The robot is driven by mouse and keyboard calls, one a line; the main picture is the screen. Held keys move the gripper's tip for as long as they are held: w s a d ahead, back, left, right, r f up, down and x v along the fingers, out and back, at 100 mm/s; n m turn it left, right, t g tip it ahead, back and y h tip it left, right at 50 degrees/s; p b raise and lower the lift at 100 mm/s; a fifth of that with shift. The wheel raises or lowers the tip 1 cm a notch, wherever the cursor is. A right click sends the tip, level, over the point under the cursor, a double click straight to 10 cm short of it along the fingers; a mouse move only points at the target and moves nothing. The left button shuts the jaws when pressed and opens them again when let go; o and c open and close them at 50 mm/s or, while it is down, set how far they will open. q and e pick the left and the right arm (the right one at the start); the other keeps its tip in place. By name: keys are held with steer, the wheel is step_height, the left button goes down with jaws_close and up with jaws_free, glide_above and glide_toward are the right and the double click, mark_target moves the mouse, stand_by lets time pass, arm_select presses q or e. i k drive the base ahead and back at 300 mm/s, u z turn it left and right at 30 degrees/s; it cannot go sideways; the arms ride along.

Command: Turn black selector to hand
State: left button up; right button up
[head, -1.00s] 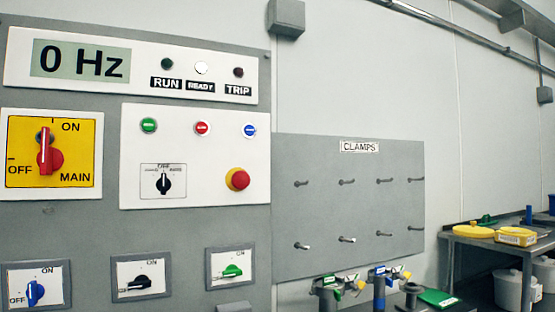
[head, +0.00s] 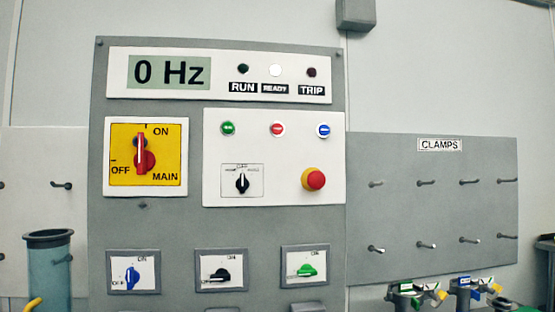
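A small black selector (head: 242,184) sits on a white plate (head: 320,190) in the middle of the grey control panel (head: 180,222). Its pointer stands upright, toward the middle mark of its label. The lettering on that label is too small to read. A second black switch (head: 222,276) is in the row below, its handle lying to the left, with ON printed above it. Neither of my grippers is in view.
A red main switch on a yellow plate (head: 172,140) points to ON. A red emergency button (head: 315,180), blue switch (head: 132,277) and green switch (head: 307,271) are nearby. A clear bluish cylinder (head: 48,275) stands left; a clamps board (head: 432,215) hangs right.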

mark_target(242, 183)
steer(key=z, duration=0.05)
steer(key=k, duration=1.1)
steer(key=u, duration=0.75)
steer(key=i, duration=1.45)
steer(key=z, duration=0.65)
